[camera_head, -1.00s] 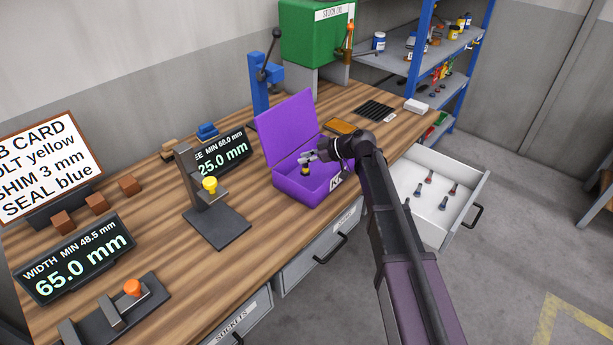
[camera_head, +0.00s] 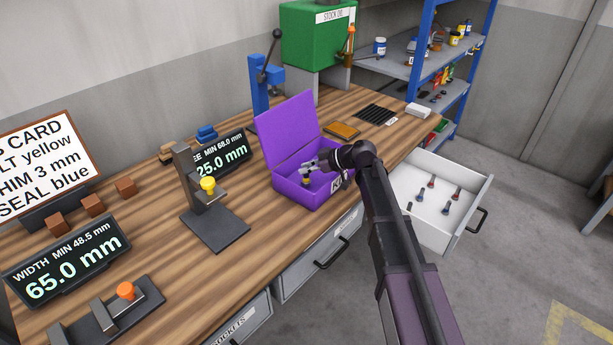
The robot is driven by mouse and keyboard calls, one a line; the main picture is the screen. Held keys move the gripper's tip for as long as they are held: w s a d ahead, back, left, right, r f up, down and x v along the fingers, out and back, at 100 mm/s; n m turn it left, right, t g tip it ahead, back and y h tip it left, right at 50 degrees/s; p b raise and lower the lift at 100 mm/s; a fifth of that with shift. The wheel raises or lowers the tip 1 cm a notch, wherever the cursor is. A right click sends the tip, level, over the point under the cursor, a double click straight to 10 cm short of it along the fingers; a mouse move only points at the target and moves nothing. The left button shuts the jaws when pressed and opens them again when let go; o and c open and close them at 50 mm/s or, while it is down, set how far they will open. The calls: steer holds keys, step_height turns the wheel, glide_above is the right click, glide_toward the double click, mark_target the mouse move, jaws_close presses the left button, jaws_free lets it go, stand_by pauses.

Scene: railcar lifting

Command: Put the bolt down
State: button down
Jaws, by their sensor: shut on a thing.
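My gripper (camera_head: 309,168) is over the open purple box (camera_head: 310,200), inside the line of its walls. It is shut on a small bolt (camera_head: 306,181) with a yellow part, which hangs below the fingers inside the box opening. The front wall hides the box floor, so I cannot tell whether the bolt touches it. The box lid stands open at the back.
The open drawer (camera_head: 418,228) at right holds several bolts. A gauge stand (camera_head: 215,230) with a yellow knob stands left of the box. A brown pad (camera_head: 342,131) lies behind it. A green machine (camera_head: 318,40) and blue press (camera_head: 259,85) stand farther back.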

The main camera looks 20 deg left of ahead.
steer(key=shift+f+b, duration=0.45)
steer(key=shift+f, duration=0.35)
steer(key=c, duration=0.6)
jaws_free()
steer(key=shift+f, duration=0.1)
steer(key=shift+a+r, duration=0.1)
steer(key=shift+r, duration=0.1)
steer(key=shift+d+r, duration=0.2)
steer(key=shift+d, duration=0.1)
steer(key=p+v, duration=0.5)
steer(key=v, duration=0.6)
steer(key=shift+d+p, duration=0.25)
steer(key=shift+p, duration=0.15)
